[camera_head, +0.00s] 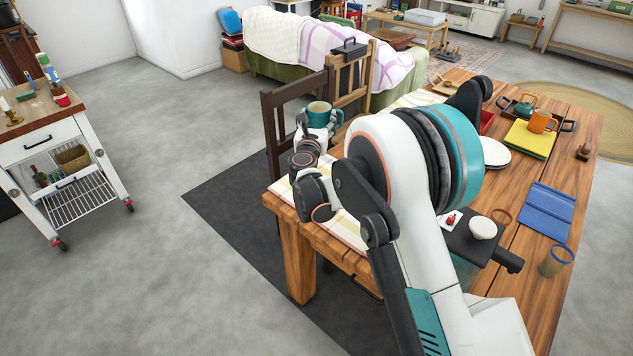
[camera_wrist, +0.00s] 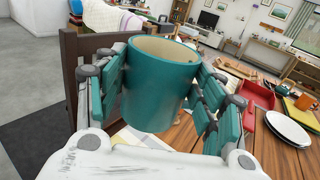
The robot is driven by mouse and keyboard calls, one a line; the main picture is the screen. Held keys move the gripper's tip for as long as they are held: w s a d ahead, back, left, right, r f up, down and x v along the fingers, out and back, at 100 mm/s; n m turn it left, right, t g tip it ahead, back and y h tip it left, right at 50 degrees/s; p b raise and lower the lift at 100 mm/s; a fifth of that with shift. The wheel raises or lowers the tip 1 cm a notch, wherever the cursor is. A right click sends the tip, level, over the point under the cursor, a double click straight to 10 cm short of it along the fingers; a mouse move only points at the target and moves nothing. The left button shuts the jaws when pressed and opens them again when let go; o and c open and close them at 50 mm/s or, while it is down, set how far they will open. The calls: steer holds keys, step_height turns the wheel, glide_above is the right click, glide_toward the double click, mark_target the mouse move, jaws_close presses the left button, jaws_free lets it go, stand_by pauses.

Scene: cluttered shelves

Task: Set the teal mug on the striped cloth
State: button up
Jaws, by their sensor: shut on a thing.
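The teal mug (camera_head: 319,115) is upright between the fingers of my gripper (camera_head: 318,127), near the dark chair at the table's left edge. In the wrist view, teal finger pads press on both sides of the mug (camera_wrist: 158,92); its cream inside looks empty. A pale cloth with yellow and grey stripes (camera_head: 347,228) lies along the left side of the wooden table, partly hidden by my arm. Part of this cloth (camera_wrist: 140,140) shows below the mug in the wrist view. The mug is held above table height, apart from the cloth.
White plates (camera_head: 495,152), a yellow cloth (camera_head: 530,139) with an orange mug (camera_head: 541,122), and a blue cloth (camera_head: 546,208) lie on the table. A dark chair (camera_head: 272,115) stands against the left edge. A red tray (camera_wrist: 258,94) sits right of the mug.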

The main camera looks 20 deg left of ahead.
steer(key=shift+s+a+f, duration=0.15)
steer(key=shift+a+f, duration=0.15)
steer(key=shift+a, duration=0.05)
step_height(320, 180, down, 20)
steer(key=b, duration=0.7)
steer(key=shift+r, duration=0.3)
steer(key=o, duration=1.3)
steer(key=shift+c, duration=0.2)
steer(key=s+p, duration=0.1)
steer(key=s, duration=0.2)
steer(key=s+d+p, duration=0.1)
steer(key=s, duration=0.3)
steer(key=s+d+p, duration=0.1)
steer(key=s+p, duration=0.1)
steer(key=s, duration=0.1)
steer(key=shift+s, duration=0.3)
steer(key=shift+s+d, duration=0.2)
steer(key=shift+s, duration=0.4)
